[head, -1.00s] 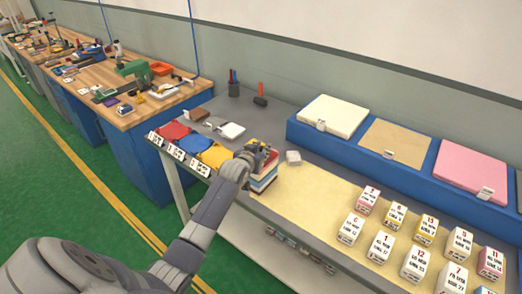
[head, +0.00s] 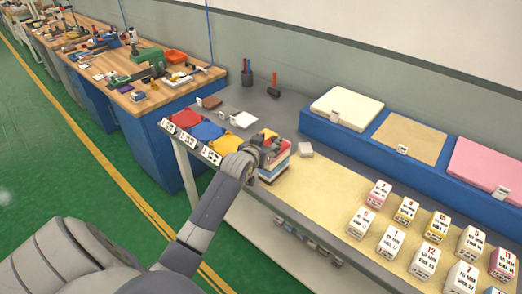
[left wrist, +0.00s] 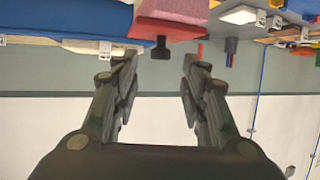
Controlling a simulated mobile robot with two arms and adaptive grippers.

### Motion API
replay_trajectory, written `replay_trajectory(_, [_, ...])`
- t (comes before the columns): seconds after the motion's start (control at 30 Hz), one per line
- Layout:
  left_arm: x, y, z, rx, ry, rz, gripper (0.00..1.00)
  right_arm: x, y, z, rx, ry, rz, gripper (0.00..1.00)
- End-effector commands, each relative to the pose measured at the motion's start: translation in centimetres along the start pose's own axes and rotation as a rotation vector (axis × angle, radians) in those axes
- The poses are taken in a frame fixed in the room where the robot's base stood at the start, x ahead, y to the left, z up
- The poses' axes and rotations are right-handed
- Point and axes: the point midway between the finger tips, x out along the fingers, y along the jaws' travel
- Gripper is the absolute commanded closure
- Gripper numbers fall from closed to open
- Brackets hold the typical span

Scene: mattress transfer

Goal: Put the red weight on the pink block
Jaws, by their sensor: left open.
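My left gripper (head: 268,147) is at the far left end of the yellow mat, over a stack of coloured layers (head: 276,168). In the left wrist view my left gripper (left wrist: 160,62) is open, with nothing between its fingers. A red block with a pinkish face (left wrist: 170,22) lies beyond the fingertips in that upside-down view, with a dark knob at its edge; I cannot tell whether the knob belongs to it. In the head view the gripper partly hides the stack's top. A large pink slab (head: 490,168) lies at the right. My right gripper is not in view.
A blue platform (head: 345,142) holds white, tan and pink slabs. Several white labelled blocks (head: 392,240) stand on the right of the yellow mat (head: 320,190). Red, blue and yellow pieces (head: 208,131) lie left of the stack. A pen cup (head: 247,76) stands behind.

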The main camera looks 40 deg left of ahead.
Motion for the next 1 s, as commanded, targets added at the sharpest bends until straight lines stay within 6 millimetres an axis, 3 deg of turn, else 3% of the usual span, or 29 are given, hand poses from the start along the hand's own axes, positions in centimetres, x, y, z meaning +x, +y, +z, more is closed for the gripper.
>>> replay_trajectory(0.3, [-4.5,0.0,0.1,0.001,0.001,0.0,0.6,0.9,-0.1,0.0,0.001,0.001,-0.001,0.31])
replay_trajectory(0.5, [-6.4,0.0,0.1,0.0,0.0,0.0,0.6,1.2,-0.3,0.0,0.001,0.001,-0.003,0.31])
replay_trajectory(0.87, [-7.0,0.1,0.1,0.0,-0.001,0.001,0.6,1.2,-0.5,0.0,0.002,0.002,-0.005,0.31])
replay_trajectory(0.97, [-6.7,1.3,1.6,0.015,-0.009,0.022,0.6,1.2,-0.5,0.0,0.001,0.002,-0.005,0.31])
replay_trajectory(1.0, [-6.5,2.5,2.9,0.028,-0.015,0.042,0.6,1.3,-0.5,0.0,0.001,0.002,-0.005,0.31])
